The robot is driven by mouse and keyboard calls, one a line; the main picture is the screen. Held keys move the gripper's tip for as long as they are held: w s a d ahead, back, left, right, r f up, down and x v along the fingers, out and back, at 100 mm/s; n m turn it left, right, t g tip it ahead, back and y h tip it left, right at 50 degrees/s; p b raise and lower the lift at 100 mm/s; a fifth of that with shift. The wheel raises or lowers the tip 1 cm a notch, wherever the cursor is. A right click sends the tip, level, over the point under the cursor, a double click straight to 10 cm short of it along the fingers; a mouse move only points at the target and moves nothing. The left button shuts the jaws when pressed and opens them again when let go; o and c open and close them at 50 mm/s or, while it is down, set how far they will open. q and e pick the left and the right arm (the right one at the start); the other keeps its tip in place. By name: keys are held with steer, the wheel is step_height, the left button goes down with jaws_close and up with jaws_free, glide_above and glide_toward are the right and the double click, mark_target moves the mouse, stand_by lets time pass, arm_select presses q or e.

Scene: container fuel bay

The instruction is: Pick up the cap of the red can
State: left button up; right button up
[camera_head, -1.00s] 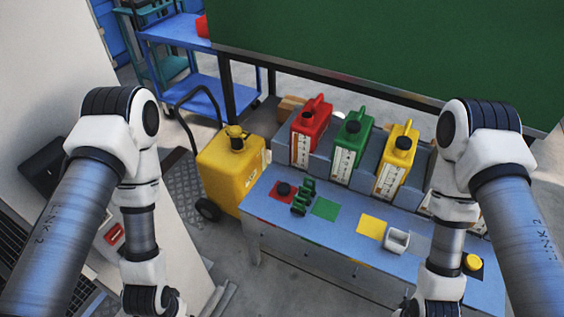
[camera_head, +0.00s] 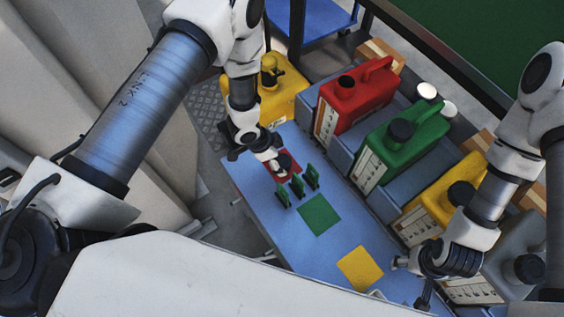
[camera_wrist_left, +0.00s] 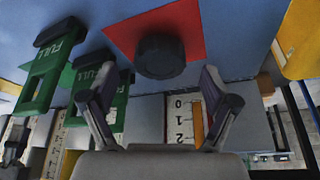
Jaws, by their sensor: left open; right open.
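The round black cap (camera_wrist_left: 160,56) lies on the red square (camera_wrist_left: 120,32) on the blue bench, in the left wrist view. In the head view the cap (camera_head: 285,163) is partly hidden by my left gripper (camera_head: 274,160). My left gripper (camera_wrist_left: 158,88) is open, its two fingers apart on either side below the cap in the picture, with nothing between them. The red can (camera_head: 352,97) stands in the rack behind the bench, with a small dark spot at its neck. My right gripper (camera_head: 411,278) is open and empty near the bench's right part.
Green FULL tags (camera_head: 298,185) stand close beside the red square, left of the cap in the wrist view (camera_wrist_left: 45,75). Green (camera_head: 320,215) and yellow (camera_head: 360,268) squares lie on the bench. A green can (camera_head: 405,140) and a yellow can (camera_head: 445,197) stand in the rack.

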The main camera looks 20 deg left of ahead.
arm_select(q)
steer(key=x, duration=0.3)
steer(key=shift+s+r, duration=0.1)
steer(key=shift+r, duration=0.05)
steer(key=c, duration=1)
steer(key=shift+c, duration=0.2)
